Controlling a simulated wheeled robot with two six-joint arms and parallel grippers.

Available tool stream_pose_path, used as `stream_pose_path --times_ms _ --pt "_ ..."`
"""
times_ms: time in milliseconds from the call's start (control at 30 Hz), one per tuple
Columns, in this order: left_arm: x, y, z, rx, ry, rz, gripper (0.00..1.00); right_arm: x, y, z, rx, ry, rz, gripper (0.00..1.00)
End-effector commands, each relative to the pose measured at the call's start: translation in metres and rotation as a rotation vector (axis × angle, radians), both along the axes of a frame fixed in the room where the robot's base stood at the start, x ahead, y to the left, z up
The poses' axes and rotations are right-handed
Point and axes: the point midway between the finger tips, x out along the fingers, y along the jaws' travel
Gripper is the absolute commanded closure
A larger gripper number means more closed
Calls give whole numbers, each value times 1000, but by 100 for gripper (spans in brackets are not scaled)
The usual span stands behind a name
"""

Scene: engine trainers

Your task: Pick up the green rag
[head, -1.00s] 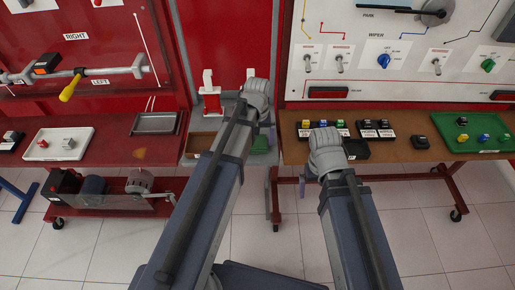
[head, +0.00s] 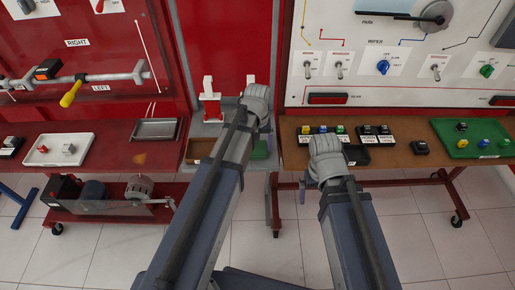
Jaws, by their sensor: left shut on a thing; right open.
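The green rag (head: 260,150) shows as a small green patch beside my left wrist, at the narrow shelf between the two tables. My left gripper (head: 269,139) points away from me there, and its wrist and forearm hide most of its fingers. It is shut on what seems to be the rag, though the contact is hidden. My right gripper (head: 301,190) is open, pointing down at the front edge of the right table. Its wrist covers most of it.
The brown right table (head: 400,158) carries switch blocks, a black tray (head: 356,154) and a green tray (head: 442,130). The red left table (head: 110,155) holds a white tray (head: 40,157) and a grey tray (head: 156,130). White-and-red posts (head: 209,100) stand behind my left wrist.

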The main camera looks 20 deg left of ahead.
Motion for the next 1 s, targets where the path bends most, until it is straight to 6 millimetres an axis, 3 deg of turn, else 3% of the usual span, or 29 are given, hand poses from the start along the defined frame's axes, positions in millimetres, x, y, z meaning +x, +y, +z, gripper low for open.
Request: stream_pose_path --times_ms 367,800,1000 --pt "0 0 19 0 0 0 68 0 0 19 0 0 0 0" --pt "0 0 85 0 0 0 68 0 0 85 0 0 -1 0" --pt "0 0 100 0 0 0 68 0 0 101 0 0 -1 0"
